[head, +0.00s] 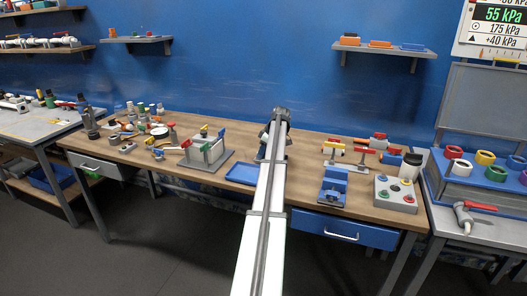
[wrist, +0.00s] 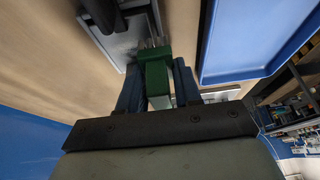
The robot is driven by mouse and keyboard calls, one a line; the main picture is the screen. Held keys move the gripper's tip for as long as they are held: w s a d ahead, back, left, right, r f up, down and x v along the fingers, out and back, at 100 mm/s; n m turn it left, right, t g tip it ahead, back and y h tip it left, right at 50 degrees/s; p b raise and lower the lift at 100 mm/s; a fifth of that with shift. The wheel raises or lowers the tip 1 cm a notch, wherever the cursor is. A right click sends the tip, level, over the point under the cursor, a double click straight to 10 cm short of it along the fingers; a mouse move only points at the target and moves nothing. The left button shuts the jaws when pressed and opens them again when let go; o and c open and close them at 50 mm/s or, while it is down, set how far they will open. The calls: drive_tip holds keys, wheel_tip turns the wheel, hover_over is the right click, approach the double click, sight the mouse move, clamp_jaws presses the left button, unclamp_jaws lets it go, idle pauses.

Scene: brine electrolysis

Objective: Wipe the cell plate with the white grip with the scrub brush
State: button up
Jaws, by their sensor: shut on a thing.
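My gripper (wrist: 160,85) is shut on the green scrub brush (wrist: 155,75) in the wrist view. The brush's pale bristles point away from me, close to a grey metal piece (wrist: 118,40); I cannot tell whether they touch it. In the head view my arm hides the gripper and brush. A grey cell holder (head: 207,152) stands left of my arm, with plates carrying coloured grips: yellow, blue and red show. I cannot make out a white grip on any plate in either view.
A blue tray (head: 248,174) lies just right of the cell holder, and its rim (wrist: 205,60) shows beside my gripper. A blue stand (head: 333,186) and a grey button box (head: 396,193) stand at the right. Bottles and tools crowd the bench's left end.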

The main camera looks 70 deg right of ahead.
drive_tip(key=shift+d, duration=0.1)
drive_tip(key=shift+d+f, duration=0.15)
drive_tip(key=shift+d, duration=3)
wheel_tip(320, 180, up, 6)
drive_tip(key=shift+r, duration=0.25)
wheel_tip(320, 180, up, 3)
drive_tip(key=shift+f, duration=0.15)
